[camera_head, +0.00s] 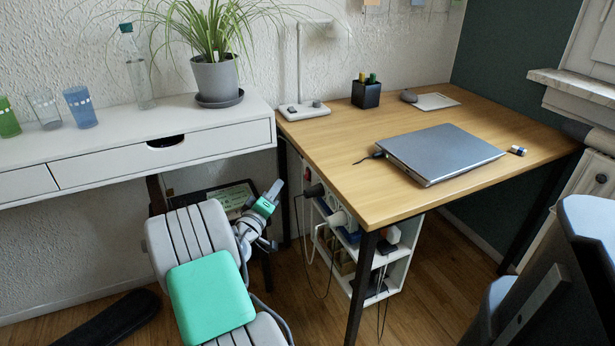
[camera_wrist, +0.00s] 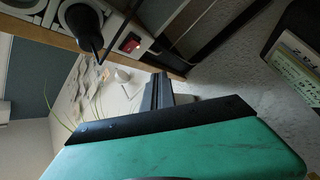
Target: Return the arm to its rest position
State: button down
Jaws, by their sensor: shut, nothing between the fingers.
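My arm (camera_head: 211,293), with grey ribbed links and a green cover, rises from the bottom of the head view. My gripper (camera_head: 277,188) is at its upper end, tilted up to the right, in front of the gap between the white drawer table and the wooden desk. It is below the tabletop level and looks apart from both. In the wrist view, my gripper's dark fingers (camera_wrist: 158,90) are together with nothing between them. The green gripper body fills the lower part of that view and hides what lies behind it.
The wooden desk (camera_head: 330,133) holds a closed laptop (camera_head: 440,152); its dark leg (camera_head: 361,290) stands right of my arm. A power strip (camera_wrist: 128,40) with plugs and cables hangs under the desk. The white drawer table (camera_head: 210,143) is at left. A dark chair (camera_head: 550,280) stands at right.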

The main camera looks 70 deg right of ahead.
dwell(0.3)
jog(key=w+a+r+m+t+y+p, duration=0.2)
jog(key=w+a+r+y+p, duration=0.3)
jog(key=w+a+r+p, duration=0.65)
jog(key=w+a+r+n+t+y+p, duration=0.15)
jog(key=a+r+y+p, duration=0.3)
jog(key=a, duration=0.45)
jog(key=w+a+r+n+t+y+p, duration=0.1)
jog(key=w+a+r+y+p, duration=0.2)
jog(key=a+p, duration=0.5)
jog(key=s+a+r+n+y+p, duration=0.2)
jog(key=s+a+r, duration=0.1)
jog(key=a, duration=0.5)
jog(key=s+a+r+n+g+y+p, duration=0.1)
jog(key=s+a+r+n+y+p, duration=0.1)
jog(key=a, duration=0.7)
jog(key=s+a+r+n+y+p, duration=0.2)
jog(key=s+a+r, duration=0.3)
jog(key=a, duration=0.3)
jog(key=shift+s+a+g+p, duration=0.3)
jog(key=shift+s+a+g, duration=0.05)
jog(key=shift+s, duration=0.3)
